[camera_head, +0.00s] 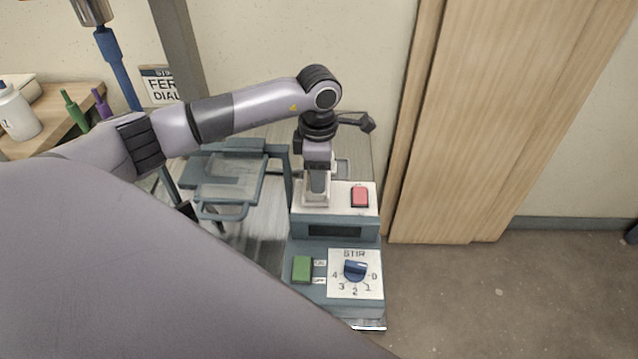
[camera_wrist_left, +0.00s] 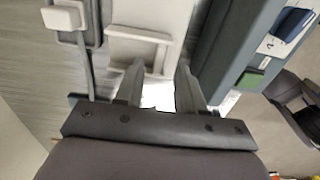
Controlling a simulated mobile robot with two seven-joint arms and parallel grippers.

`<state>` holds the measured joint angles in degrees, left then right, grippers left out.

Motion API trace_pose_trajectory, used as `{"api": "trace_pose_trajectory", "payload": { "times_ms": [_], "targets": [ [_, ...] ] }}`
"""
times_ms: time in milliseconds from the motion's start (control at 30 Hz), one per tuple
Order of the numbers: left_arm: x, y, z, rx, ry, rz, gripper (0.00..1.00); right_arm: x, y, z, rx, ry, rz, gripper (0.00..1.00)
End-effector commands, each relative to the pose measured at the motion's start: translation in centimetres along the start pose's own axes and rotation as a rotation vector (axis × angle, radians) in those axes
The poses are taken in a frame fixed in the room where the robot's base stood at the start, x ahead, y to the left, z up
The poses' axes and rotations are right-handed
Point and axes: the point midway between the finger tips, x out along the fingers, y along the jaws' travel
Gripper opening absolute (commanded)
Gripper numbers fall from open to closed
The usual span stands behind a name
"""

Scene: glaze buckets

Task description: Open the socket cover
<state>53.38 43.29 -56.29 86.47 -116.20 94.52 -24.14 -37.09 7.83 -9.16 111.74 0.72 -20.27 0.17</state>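The machine's control box (camera_head: 335,247) stands in the middle of the head view. A small pale piece that looks like the socket cover (camera_head: 315,205) is on its top left, mostly behind my left gripper (camera_head: 317,188). The gripper points down there. In the left wrist view the pale raised frame (camera_wrist_left: 139,34) lies just ahead of my left gripper (camera_wrist_left: 158,72), whose two fingers are apart. The cover looks shut, but I cannot tell whether the fingers touch it. My right gripper is in neither view.
A red button (camera_head: 360,196) is right of the cover. A green button (camera_head: 302,269) and blue STIR dial (camera_head: 355,270) are on the lower front panel. A grey metal frame (camera_head: 222,188) is left of the box. A wooden door (camera_head: 480,120) stands right; the floor (camera_head: 500,290) before it is clear.

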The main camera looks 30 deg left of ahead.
Motion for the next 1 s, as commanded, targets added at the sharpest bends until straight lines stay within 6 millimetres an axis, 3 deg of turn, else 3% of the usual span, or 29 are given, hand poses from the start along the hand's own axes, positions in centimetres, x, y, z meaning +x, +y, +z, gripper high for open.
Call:
{"api": "trace_pose_trajectory", "payload": {
  "times_ms": [100,300,633,667,767,1000],
  "targets": [
    [2.0,-0.1,0.0,0.0,0.002,-0.005,0.38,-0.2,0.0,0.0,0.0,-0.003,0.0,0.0],
    [4.2,-0.1,0.0,0.0,0.0,-0.002,0.38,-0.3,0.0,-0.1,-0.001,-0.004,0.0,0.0],
    [4.7,0.0,0.1,0.001,0.0,0.0,0.38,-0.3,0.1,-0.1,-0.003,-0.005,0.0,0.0],
    [4.7,0.0,0.1,0.001,0.0,0.0,0.32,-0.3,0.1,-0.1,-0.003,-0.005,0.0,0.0],
    [4.7,0.0,0.1,0.001,-0.001,0.0,0.0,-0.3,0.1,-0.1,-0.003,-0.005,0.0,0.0],
    [4.7,0.0,0.0,0.0,-0.001,-0.002,0.0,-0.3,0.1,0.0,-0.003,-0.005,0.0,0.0]
  ]
}}
